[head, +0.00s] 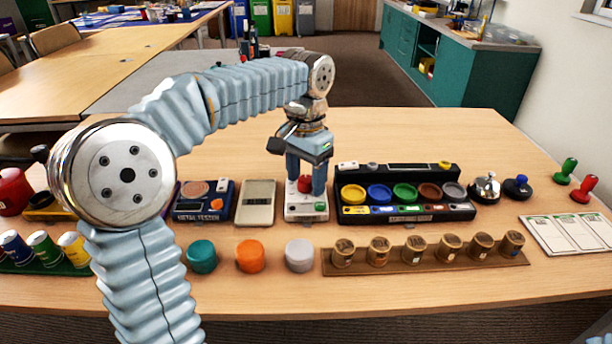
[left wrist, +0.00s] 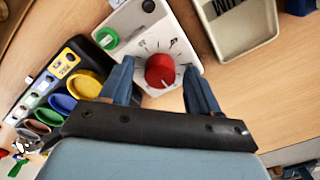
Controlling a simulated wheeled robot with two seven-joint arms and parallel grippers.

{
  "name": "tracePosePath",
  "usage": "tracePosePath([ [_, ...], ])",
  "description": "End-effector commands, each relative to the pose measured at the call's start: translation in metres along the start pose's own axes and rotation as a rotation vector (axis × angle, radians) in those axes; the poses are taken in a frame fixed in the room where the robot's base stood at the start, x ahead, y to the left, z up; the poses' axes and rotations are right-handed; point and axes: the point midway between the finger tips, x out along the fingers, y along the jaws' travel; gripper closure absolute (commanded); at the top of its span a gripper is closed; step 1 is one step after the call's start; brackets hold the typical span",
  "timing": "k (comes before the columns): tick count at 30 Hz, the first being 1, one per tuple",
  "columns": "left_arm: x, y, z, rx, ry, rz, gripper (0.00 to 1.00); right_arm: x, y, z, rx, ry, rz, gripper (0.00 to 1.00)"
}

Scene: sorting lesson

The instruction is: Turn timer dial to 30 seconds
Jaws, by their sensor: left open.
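The timer (head: 306,211) is a white box with a red dial, standing on the table in the middle of the head view. In the left wrist view the timer (left wrist: 149,30) shows its red dial (left wrist: 160,70), dark marks around the dial and a green button (left wrist: 107,38). My left gripper (head: 305,190) points down over the timer. In the left wrist view my left gripper (left wrist: 158,80) is open, with one blue finger on each side of the dial. I cannot tell whether the fingers touch it. The dial's exact setting is too small to read.
A black sorting tray (head: 462,210) with coloured cups stands right of the timer. Coloured lids and a wooden rack (head: 330,268) of small jars lie in front. The table behind is clear.

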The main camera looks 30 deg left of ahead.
Motion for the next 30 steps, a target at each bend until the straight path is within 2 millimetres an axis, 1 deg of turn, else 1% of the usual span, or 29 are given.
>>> tracePosePath([
  [5,-0.0002,-0.0001,0.0001,0.0,0.0,0.0,0.38,-0.0001,0.0,-0.0001,0.0,0.0,0.0,1.0],
  [8,-0.0003,-0.0001,0.0001,0.0,0.0,0.0,0.52,-0.0001,-0.0001,-0.0001,0.0,0.0,0.0,1.0],
  [16,-0.0004,-0.0001,0.0001,0.0,0.0,0.0,0.93,-0.0001,0.0,-0.0001,0.0,0.0,0.0,1.0],
  [23,-0.0011,-0.0001,0.0001,0.015,-0.001,0.0,0.94,-0.0017,-0.0007,-0.0001,0.0,0.0,0.0,1.0],
  [30,-0.0025,-0.0002,0.0003,0.117,-0.002,0.0,0.94,-0.0086,-0.0037,-0.0001,-0.001,0.0,-0.001,1.0],
])
